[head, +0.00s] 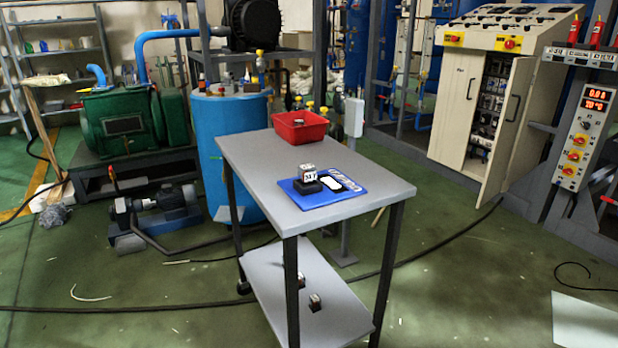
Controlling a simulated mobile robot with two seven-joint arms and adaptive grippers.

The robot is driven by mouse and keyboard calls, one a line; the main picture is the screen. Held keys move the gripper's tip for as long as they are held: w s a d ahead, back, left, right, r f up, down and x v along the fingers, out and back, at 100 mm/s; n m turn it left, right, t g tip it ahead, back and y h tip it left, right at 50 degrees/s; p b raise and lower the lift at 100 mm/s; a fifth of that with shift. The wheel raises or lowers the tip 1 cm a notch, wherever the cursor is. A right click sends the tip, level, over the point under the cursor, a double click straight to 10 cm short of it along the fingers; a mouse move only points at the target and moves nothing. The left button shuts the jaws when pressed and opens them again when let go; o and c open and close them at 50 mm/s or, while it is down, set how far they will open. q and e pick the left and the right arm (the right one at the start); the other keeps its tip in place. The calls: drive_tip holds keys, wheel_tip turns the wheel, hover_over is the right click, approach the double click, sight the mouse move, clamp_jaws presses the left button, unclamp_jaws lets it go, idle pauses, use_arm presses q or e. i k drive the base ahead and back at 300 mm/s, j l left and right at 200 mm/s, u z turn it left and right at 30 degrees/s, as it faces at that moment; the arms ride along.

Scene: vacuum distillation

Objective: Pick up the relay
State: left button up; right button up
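A small block with a white, dark-lettered face (308,174), which looks like a relay, sits in a black base (307,186) on a blue mat (352,189). Two similar small dark-and-light blocks are on the cart's lower shelf, one (315,302) near the middle and one (301,280) partly hidden by a front leg. Another small dark object (298,122) shows inside the red bin (312,132). I cannot tell which one the task means. Neither of my grippers is in view.
The grey cart (257,170) stands on the green floor, its left tabletop clear. A blue tank (225,130) stands close behind it. A beige cabinet (466,130) has a door ajar at right. A dark cable (440,253) crosses the floor around the cart.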

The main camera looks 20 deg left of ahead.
sight(307, 173)
drive_tip(key=i+j, duration=0.3)
drive_tip(key=i+j+u, duration=0.15)
drive_tip(key=i+j, duration=0.15)
drive_tip(key=j, duration=0.2)
